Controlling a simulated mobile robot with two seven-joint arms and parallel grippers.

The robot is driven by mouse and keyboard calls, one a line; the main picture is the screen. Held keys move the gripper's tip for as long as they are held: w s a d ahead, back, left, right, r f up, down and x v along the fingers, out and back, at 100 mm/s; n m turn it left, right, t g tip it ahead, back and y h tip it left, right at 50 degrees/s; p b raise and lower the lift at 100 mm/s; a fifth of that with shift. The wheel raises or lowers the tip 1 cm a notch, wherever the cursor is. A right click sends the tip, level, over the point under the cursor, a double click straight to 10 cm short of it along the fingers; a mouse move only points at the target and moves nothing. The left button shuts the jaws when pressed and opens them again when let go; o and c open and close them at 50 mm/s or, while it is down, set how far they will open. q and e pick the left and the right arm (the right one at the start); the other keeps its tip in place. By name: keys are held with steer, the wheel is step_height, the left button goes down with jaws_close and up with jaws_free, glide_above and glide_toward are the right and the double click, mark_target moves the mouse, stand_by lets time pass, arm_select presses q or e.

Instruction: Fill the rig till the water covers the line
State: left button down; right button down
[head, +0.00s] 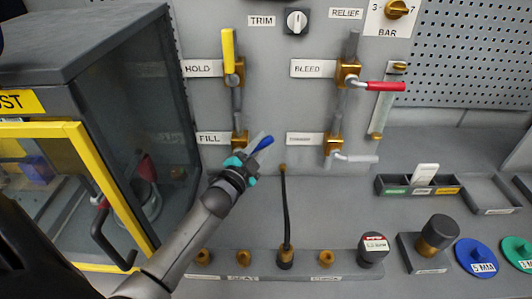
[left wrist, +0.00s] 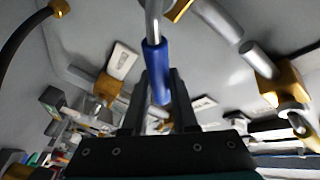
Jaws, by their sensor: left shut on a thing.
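The FILL valve (head: 240,138) is a brass body on the grey panel, beside the FILL label (head: 210,138). Its blue-gripped lever (head: 265,142) points out to the right. My left gripper (head: 256,148) is shut on this blue lever. In the left wrist view the blue grip (left wrist: 156,70) sits between the two dark fingers (left wrist: 160,98), with its metal stem running upward. A pale upright gauge strip (head: 384,108) with brass ends is at the right of the panel. I cannot make out a water level or a line in it. My right gripper is not in view.
Above are the HOLD valve's yellow lever (head: 228,50) and the BLEED valve's red lever (head: 385,87). A white lever (head: 355,158) is at lower right. A black hose (head: 285,205) rises from the bench. A yellow-framed cabinet (head: 85,130) stands close left of my arm.

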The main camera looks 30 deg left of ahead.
arm_select(q)
steer(key=n, duration=0.1)
steer(key=s+a+r+n+t, duration=0.1)
steer(key=n, duration=0.1)
steer(key=a+r+n+y+b, duration=0.1)
steer(key=shift+s+n+t, duration=0.2)
steer(key=shift+n+t, duration=0.2)
steer(key=a+n+y, duration=0.1)
steer(key=n, duration=0.1)
steer(key=s+a+r+n+t+b, duration=0.1)
steer(key=n, duration=0.1)
steer(key=shift+y, duration=0.4)
steer(key=shift+s+a+r+n+y, duration=0.1)
steer(key=shift+s+a+n+y, duration=0.1)
steer(key=shift+a+n+y, duration=0.3)
steer(key=shift+s+a+n+y, duration=0.1)
steer(key=shift+s+n+y, duration=0.1)
steer(key=shift+n, duration=0.5)
steer(key=c, duration=0.7)
jaws_free()
steer(key=shift+s+b, duration=0.1)
steer(key=shift+b, duration=0.2)
steer(key=b+v, duration=0.1)
steer(key=v, duration=1.1)
